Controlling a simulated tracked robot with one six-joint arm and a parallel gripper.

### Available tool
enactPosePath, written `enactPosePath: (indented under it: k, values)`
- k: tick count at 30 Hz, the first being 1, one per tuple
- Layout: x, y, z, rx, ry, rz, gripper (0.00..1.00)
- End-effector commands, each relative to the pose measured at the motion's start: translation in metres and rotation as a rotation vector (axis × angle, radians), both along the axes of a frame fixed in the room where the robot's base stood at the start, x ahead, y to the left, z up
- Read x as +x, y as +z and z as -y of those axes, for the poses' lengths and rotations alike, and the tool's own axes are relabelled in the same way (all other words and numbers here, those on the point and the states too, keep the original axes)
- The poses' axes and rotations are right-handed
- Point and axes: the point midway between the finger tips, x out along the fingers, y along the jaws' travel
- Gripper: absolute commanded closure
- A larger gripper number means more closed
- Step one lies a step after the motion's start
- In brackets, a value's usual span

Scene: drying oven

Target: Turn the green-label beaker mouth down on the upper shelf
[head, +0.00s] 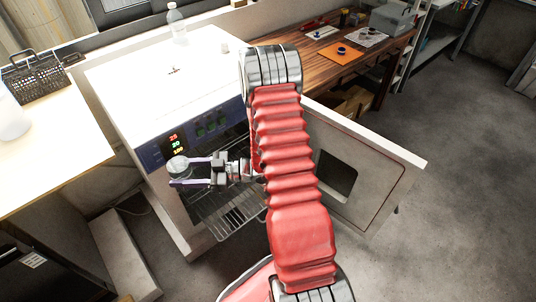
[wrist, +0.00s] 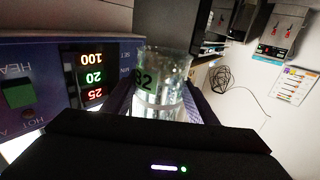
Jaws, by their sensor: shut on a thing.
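My gripper (head: 180,172) is shut on a clear glass beaker (head: 177,165), in front of the oven's blue control panel. In the wrist view the beaker (wrist: 164,72) sits between the two fingers, with a dark mark like "B2" and a pale band on its side. A wire shelf (head: 232,218) shows below my gripper; my arm hides much of the oven's inside.
A pale table (head: 55,135) with a black basket (head: 38,78) is at left. A wooden bench (head: 300,60) stands behind. The floor at right is clear.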

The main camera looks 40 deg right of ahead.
Motion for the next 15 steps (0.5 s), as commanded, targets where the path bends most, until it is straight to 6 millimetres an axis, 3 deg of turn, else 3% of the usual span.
enactPosePath:
  k: [8, 11, 15]
  values:
    - [0.002, -0.003, -0.001, -0.002, 0.003, 0.000, 0.71]
    - [0.006, -0.010, 0.011, -0.010, -0.020, -0.006, 0.71]
    - [0.018, -0.029, 0.046, -0.028, -0.084, -0.019, 0.71]
